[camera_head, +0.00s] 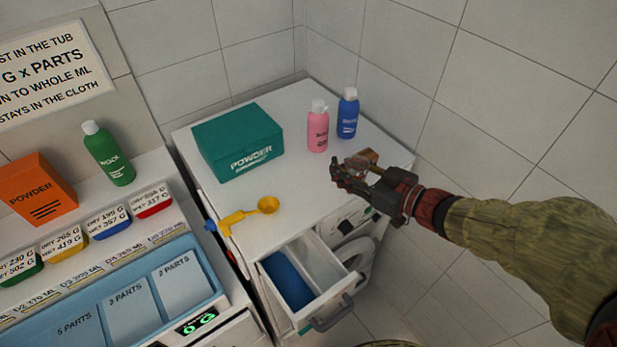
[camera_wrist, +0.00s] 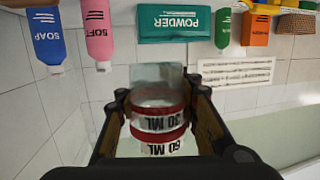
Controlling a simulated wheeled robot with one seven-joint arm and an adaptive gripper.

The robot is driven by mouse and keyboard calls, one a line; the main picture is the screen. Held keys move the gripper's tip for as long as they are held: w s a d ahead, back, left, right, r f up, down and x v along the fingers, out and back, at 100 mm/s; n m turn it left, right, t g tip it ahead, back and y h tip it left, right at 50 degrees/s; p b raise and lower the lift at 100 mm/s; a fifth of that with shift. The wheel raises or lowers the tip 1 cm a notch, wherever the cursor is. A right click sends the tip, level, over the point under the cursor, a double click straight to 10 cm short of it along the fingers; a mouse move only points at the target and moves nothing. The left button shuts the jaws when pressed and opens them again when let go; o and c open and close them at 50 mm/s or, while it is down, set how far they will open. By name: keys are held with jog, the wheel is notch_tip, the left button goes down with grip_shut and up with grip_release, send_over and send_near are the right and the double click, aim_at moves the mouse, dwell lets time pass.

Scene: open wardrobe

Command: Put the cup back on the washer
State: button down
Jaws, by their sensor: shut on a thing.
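In the wrist view, my gripper (camera_wrist: 160,108) is shut on a clear cup (camera_wrist: 158,122) with red bands and the marks 30 ML and 60 ML, one finger on each side. In the head view, my gripper (camera_head: 350,172) is at the right front part of the white washer (camera_head: 305,207), in front of the pink bottle. The cup is hard to make out there, mostly hidden by the fingers. I cannot tell how high it is above the washer top.
A green powder box (camera_head: 238,141), pink bottle (camera_head: 318,128) and blue bottle (camera_head: 347,113) stand at the washer's back. A yellow scoop (camera_head: 245,215) lies at its left front edge. The drawer (camera_head: 325,312) is pulled out. The middle of the top is clear.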

jog(key=shift+s, duration=0.1)
jog(key=b, duration=0.4)
send_over(301, 178)
jog(key=f, duration=0.9)
jog(key=shift+s+d+f, duration=0.1)
jog(key=shift+s+d, duration=0.05)
jog(key=shift+s, duration=0.15)
jog(key=shift+w+f, duration=0.1)
jog(key=shift+f, duration=0.15)
jog(key=shift+w+a+f+b, duration=0.1)
jog(key=shift+f+b, duration=0.1)
jog(key=shift+f, duration=0.55)
jog(key=shift+w+a+f+b, duration=0.1)
jog(key=shift+f+b, duration=0.05)
jog(key=shift+f, duration=0.55)
jog(key=shift+f, duration=0.3)
jog(key=c, duration=1.2)
grip_release()
jog(key=shift+c, duration=0.2)
